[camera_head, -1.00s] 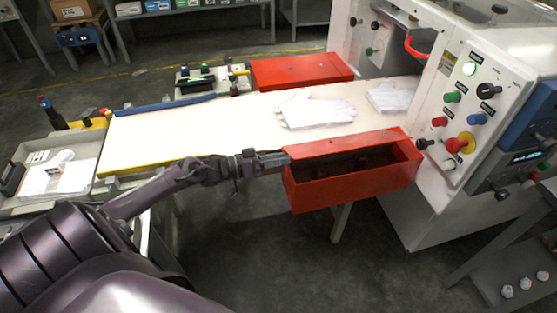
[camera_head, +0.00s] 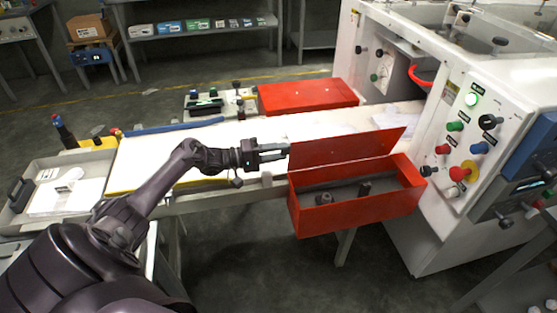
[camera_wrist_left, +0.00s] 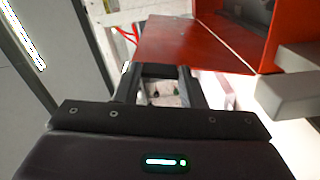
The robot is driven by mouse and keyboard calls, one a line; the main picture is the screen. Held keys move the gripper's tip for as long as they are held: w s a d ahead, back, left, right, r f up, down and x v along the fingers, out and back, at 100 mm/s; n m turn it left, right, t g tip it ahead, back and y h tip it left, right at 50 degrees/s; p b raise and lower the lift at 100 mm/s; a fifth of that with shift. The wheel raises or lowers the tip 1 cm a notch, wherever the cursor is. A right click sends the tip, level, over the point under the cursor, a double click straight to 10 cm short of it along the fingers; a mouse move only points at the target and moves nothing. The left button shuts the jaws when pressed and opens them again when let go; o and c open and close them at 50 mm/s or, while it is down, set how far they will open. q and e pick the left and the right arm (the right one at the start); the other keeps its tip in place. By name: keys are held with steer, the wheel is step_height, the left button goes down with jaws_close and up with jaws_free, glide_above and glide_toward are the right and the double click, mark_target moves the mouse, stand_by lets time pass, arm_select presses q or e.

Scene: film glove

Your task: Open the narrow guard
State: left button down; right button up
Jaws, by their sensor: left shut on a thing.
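The narrow guard is a red hinged lid (camera_head: 345,147) on a long red box (camera_head: 352,212) at the near side of the white conveyor belt. The lid stands raised and tilted, and the box interior shows several small dark parts. My left gripper (camera_head: 284,151) is shut on the lid's left end. In the left wrist view the gripper fingers (camera_wrist_left: 160,88) point at the red lid (camera_wrist_left: 195,42); the exact contact is hard to make out there. My right gripper is not in view.
A second red cover (camera_head: 308,95) lies shut across the belt. The white machine with its button panel (camera_head: 468,140) stands at the right. A tray (camera_head: 62,190) stands at left.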

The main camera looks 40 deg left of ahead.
arm_select(q)
steer(key=shift+w+a+r+n, duration=0.3)
steer(key=shift+a, duration=0.1)
steer(key=c, duration=0.9)
jaws_free()
steer(key=shift+f, duration=0.15)
steer(key=b+v, duration=0.1)
steer(key=v, duration=0.6)
steer(key=shift+s+a, duration=0.2)
steer(key=shift+s, duration=0.15)
steer(key=shift+f, duration=0.1)
